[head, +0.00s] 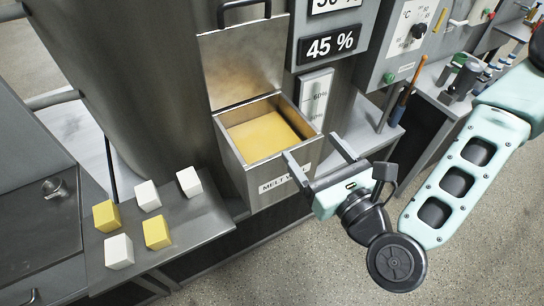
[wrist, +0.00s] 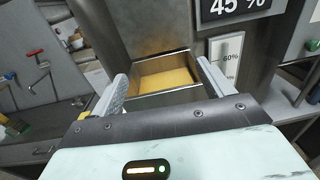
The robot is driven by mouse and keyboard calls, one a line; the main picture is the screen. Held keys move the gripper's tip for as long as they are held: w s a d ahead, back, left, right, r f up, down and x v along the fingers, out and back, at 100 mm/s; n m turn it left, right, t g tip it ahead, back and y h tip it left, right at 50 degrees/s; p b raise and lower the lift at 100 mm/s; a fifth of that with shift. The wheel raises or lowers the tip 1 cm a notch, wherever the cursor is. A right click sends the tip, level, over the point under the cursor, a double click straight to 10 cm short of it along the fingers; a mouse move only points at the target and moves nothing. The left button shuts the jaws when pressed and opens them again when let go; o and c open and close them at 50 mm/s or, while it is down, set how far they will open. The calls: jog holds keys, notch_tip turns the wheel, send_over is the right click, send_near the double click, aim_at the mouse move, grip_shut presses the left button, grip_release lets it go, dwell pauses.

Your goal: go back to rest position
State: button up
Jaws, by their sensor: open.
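My gripper (head: 314,157) is open and empty, just in front of and to the right of the melt vat. In the wrist view my gripper's two fingers (wrist: 160,82) stand wide apart, with the vat seen between them. The melt vat (head: 270,182) is a metal box with a label, partly hidden by a finger. Its lid (head: 240,62) is raised. The yellow contents (head: 264,135) show inside, and they also show in the wrist view (wrist: 165,79).
Several white and yellow blocks lie on a metal shelf (head: 180,232) left of the vat. A 45 % display (head: 328,45) and a level gauge (head: 315,93) are behind the vat. A bench with tools (head: 440,90) stands at the right. The floor (head: 350,250) at the lower right is clear.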

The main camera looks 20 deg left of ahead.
dwell(0.4)
jog(key=s+d+f+n+g+h+b, duration=0.1)
jog(key=s+f+n+g+h+b, duration=0.25)
jog(key=n, duration=0.75)
jog(key=d+f+n+g+h+b, duration=0.15)
jog(key=f+n+g, duration=0.4)
jog(key=n, duration=0.55)
jog(key=s+d+r+n+g+h+b, duration=0.1)
jog(key=s+d+r+n+h+b, duration=0.1)
jog(key=d+n, duration=0.4)
jog(key=s+d+r+n+g+h+b, duration=0.2)
jog(key=s+d+n+h, duration=0.3)
jog(key=d, duration=0.5)
jog(key=shift+s+d+r+n+h+b, duration=0.3)
jog(key=shift+r+n+b, duration=0.15)
jog(key=shift+n+b, duration=0.25)
jog(key=shift+w, duration=0.1)
